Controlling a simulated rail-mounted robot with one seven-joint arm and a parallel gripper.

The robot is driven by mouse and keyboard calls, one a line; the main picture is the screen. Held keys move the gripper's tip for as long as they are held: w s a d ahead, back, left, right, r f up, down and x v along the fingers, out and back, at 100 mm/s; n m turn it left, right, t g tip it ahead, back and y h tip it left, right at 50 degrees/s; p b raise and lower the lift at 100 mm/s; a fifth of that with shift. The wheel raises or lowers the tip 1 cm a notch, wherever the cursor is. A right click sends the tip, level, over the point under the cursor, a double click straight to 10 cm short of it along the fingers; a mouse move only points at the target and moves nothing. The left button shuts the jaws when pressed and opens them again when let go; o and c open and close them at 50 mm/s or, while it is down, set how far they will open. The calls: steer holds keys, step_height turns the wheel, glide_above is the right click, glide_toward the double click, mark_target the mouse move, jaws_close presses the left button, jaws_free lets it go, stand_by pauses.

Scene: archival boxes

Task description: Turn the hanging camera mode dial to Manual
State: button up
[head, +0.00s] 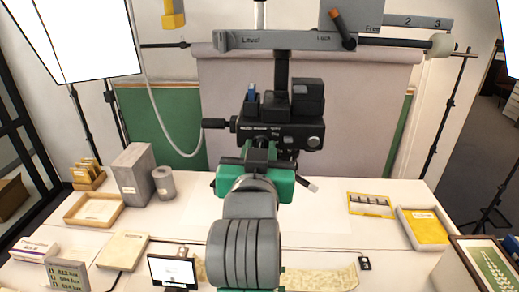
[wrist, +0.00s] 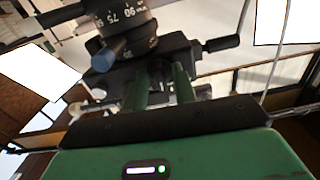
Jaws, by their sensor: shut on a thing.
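The black camera (head: 308,132) hangs from a dark post under a grey overhead rail. Small white lettering on its front is too small to read. My gripper (head: 260,153) reaches up at its front and covers part of it. In the wrist view the two green fingers of my gripper (wrist: 160,88) are shut on a dark knob-like part (wrist: 160,70) at the camera. Its marks do not show, so I cannot read any dial setting. A dark ring with white numbers (wrist: 122,15) and a blue-ended knob (wrist: 108,56) are just beyond the fingers.
The grey rail (head: 270,40) with an orange-tipped lever (head: 340,25) spans above. A black handle (head: 215,123) sticks out left of the camera. Below, the white table holds a grey box (head: 134,172), a wooden tray (head: 93,210), a yellow-edged card (head: 370,205) and a small screen (head: 172,270).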

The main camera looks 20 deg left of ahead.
steer(key=shift+n, duration=0.3)
steer(key=o, duration=0.6)
steer(key=b+v, duration=0.1)
steer(key=v, duration=0.7)
steer(key=shift+b, duration=0.35)
steer(key=shift+r, duration=0.2)
steer(key=s+d+r+m+t+h+p, duration=0.2)
steer(key=s+d+r+t+p, duration=0.1)
steer(key=d+r, duration=0.4)
steer(key=s+d+r+m+t+h+p, duration=0.1)
steer(key=s+d+r+t+h+p, duration=0.2)
steer(key=s+d+r, duration=0.5)
steer(key=shift+s+r+m+t, duration=0.4)
steer(key=shift+r+t, duration=0.35)
steer(key=shift+t, duration=0.15)
